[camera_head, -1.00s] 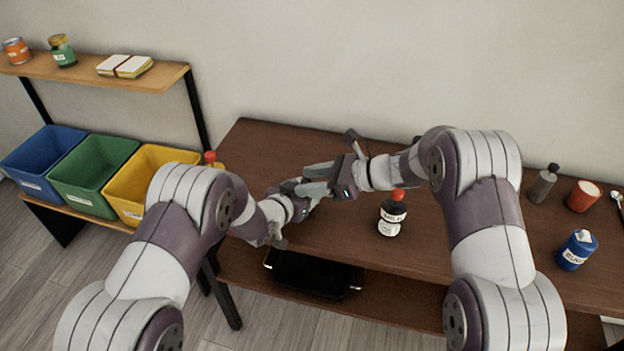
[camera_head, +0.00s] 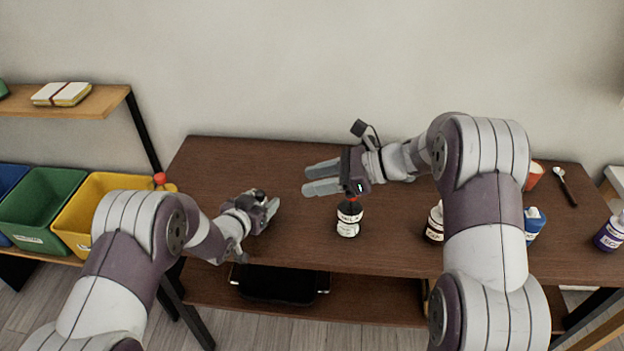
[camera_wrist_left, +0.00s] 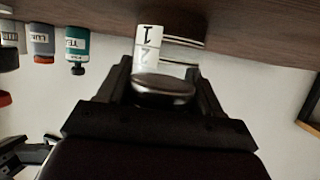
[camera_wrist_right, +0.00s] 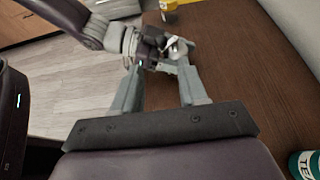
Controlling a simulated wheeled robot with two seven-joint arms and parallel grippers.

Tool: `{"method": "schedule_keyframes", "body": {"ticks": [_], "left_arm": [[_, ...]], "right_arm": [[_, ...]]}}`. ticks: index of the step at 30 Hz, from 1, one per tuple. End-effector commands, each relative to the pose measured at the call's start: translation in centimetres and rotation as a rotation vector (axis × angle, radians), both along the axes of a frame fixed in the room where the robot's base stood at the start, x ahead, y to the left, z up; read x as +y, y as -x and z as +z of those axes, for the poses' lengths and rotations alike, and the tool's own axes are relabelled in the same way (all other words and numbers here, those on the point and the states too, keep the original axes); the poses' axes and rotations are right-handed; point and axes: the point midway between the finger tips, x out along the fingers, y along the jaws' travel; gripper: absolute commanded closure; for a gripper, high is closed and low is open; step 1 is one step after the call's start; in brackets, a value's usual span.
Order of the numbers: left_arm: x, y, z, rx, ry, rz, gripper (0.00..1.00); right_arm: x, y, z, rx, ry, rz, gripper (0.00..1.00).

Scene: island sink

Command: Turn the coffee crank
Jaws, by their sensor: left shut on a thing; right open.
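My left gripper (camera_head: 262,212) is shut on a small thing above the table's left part. In the left wrist view, a dark round piece (camera_wrist_left: 163,88) shows between its fingers, with a white printed cylinder (camera_wrist_left: 148,42) just beyond. I cannot tell whether these are one object, and no crank handle is clearly recognisable. My right gripper (camera_head: 306,181) is open and empty, to the right of the left one and apart from it. The right wrist view looks between its open fingers (camera_wrist_right: 160,88) toward the left gripper (camera_wrist_right: 160,50).
The brown table (camera_head: 240,160) is clear behind the left gripper. A dark bottle with a white label (camera_head: 348,222) stands below my right gripper. Another bottle (camera_head: 435,222), a blue bottle (camera_head: 534,226) and a red cup (camera_head: 533,176) stand farther right. A yellow bin (camera_head: 95,195) is left.

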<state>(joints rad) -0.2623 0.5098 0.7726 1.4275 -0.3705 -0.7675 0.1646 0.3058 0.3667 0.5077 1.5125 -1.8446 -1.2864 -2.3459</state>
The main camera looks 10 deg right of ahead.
Motion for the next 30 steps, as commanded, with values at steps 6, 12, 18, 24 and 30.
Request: {"method": "schedule_keyframes", "body": {"ticks": [6,12,18,24,30], "left_arm": [[0.0,0.0,0.0,0.0,0.0,0.0,0.69],[0.0,0.0,0.0,0.0,0.0,0.0,0.69],[0.0,0.0,0.0,0.001,-0.001,0.0,0.69],[0.0,0.0,0.0,0.0,0.0,0.0,0.69],[0.0,0.0,0.0,0.0,0.0,0.0,0.69]], "right_arm": [[-3.0,-3.2,-1.2,-0.031,0.051,0.082,1.0],[-5.0,-3.5,0.5,-0.006,0.138,0.256,1.0],[-2.4,-3.1,-0.8,0.025,0.129,0.268,1.0],[1.4,-3.3,-3.0,0.025,0.129,0.266,1.0],[5.0,-3.5,-4.3,0.022,0.13,0.266,1.0]]}}
